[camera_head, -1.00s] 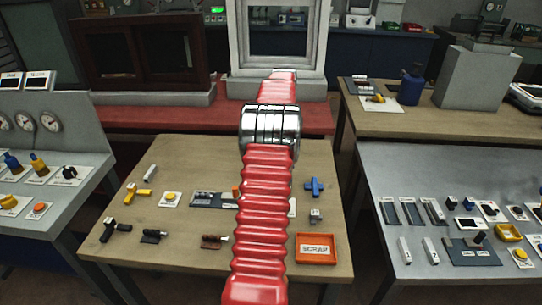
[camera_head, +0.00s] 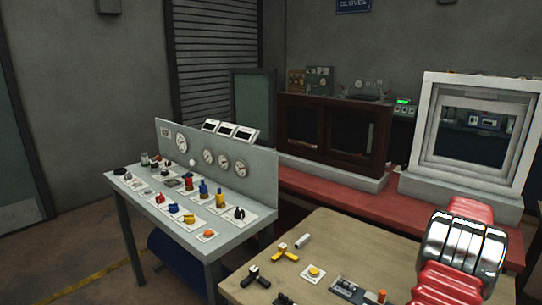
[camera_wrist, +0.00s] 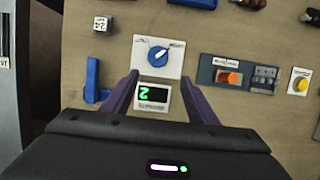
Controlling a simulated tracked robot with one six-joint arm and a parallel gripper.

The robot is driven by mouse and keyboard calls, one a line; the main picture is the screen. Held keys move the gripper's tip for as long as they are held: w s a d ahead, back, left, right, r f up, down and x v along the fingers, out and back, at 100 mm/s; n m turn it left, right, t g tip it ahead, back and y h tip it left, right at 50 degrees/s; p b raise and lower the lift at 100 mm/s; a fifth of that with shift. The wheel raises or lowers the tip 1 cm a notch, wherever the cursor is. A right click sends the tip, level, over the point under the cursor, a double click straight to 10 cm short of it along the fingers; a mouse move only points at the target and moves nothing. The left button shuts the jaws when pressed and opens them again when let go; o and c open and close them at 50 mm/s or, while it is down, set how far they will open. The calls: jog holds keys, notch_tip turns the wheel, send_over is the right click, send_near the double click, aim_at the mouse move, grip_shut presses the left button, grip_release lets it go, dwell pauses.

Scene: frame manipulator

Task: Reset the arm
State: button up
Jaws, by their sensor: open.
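My red ribbed arm with its silver joint (camera_head: 464,245) stands at the lower right of the head view; its gripper end does not show there. In the wrist view my gripper (camera_wrist: 160,92) is open and empty, its two dark fingers pointing over the wooden table (camera_wrist: 200,22). Between and just beyond the fingers are a white plate with a blue knob (camera_wrist: 158,56) and a small display with a green digit (camera_wrist: 153,95). I cannot tell the height of the fingers above them.
An orange button (camera_wrist: 229,78) and a yellow button (camera_wrist: 301,85) are to the right. In the head view, a grey gauge console (camera_head: 215,160) stands left of the table, with open floor (camera_head: 90,250) beyond.

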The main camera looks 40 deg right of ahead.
jog(key=w+a+r+n+h, duration=0.1)
jog(key=w+a+r+n, duration=0.15)
jog(key=w+a, duration=0.5)
jog(key=w+a+r+n+t+h, duration=0.15)
jog(key=w+a+r, duration=0.3)
jog(key=a, duration=0.65)
jog(key=w+a+r+n+h, duration=0.2)
jog(key=w+a, duration=0.4)
jog(key=a, duration=0.3)
jog(key=a+r+n+t, duration=0.1)
jog(key=a+r+n, duration=0.1)
jog(key=a, duration=0.8)
jog(key=s+a+r+n+t, duration=0.1)
jog(key=a+n, duration=0.3)
jog(key=a, duration=0.7)
jog(key=s+a+r+n+t, duration=0.1)
jog(key=a+r+n+t, duration=0.2)
jog(key=a, duration=0.8)
jog(key=shift+s+r+n+y, duration=0.25)
jog(key=shift+r+n+y, duration=0.05)
jog(key=shift+r+y, duration=0.15)
